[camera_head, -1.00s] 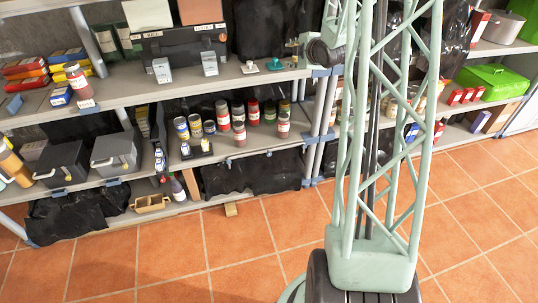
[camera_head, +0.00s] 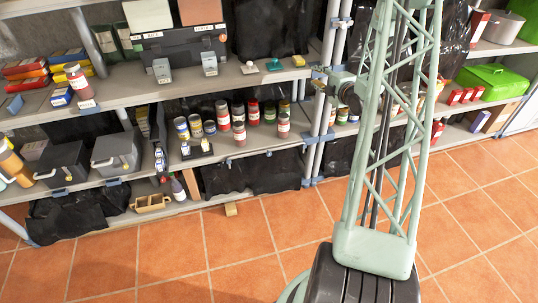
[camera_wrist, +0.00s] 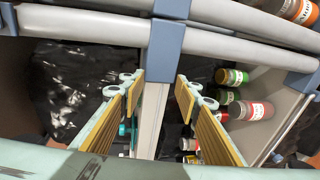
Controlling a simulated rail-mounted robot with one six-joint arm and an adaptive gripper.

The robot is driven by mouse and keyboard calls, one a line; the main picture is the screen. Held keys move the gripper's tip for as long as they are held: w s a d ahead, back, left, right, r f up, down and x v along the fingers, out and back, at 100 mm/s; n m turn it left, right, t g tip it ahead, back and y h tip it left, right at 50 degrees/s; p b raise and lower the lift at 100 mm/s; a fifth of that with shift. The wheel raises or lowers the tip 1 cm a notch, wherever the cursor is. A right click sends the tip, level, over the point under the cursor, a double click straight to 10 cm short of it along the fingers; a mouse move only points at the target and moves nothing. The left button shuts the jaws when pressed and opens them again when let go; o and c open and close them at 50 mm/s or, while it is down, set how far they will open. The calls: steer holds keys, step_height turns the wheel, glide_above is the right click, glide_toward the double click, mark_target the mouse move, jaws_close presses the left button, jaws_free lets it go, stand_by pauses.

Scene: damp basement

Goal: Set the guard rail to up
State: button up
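My gripper (camera_wrist: 158,92) is open in the wrist view, its two yellow-padded fingers spread and apart. A pale shelf edge (camera_wrist: 153,110) runs down the picture in the gap between them. I cannot tell whether the fingers touch it. In the head view my gripper (camera_head: 319,82) is small, at the upper shelf's right end beside the grey posts, and partly unclear. I cannot clearly make out which part is the guard rail or how it is set. Grey tubes (camera_wrist: 90,24) with blue clamps (camera_wrist: 167,38) cross the top of the wrist view.
Cans (camera_head: 224,113) stand on the middle shelf, with several also in the wrist view (camera_wrist: 248,110). A teal object (camera_head: 273,65) sits on the upper shelf (camera_head: 225,84) near its right end. A green box (camera_head: 494,80) is at right. The tiled floor (camera_head: 240,258) is largely clear.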

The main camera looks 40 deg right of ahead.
step_height(320, 180, down, 8)
steer(key=s+f+n, duration=0.1)
steer(key=s+n, duration=0.1)
steer(key=n+t+y, duration=0.1)
steer(key=n+y, duration=0.3)
steer(key=n, duration=0.3)
glide_toward(270, 154)
steer(key=v, duration=0.2)
steer(key=shift+s+a, duration=0.1)
steer(key=shift+s, duration=0.3)
steer(key=shift+b+x, duration=1.4)
steer(key=shift+x, duration=5.5)
steer(key=shift+c, duration=0.5)
jaws_close()
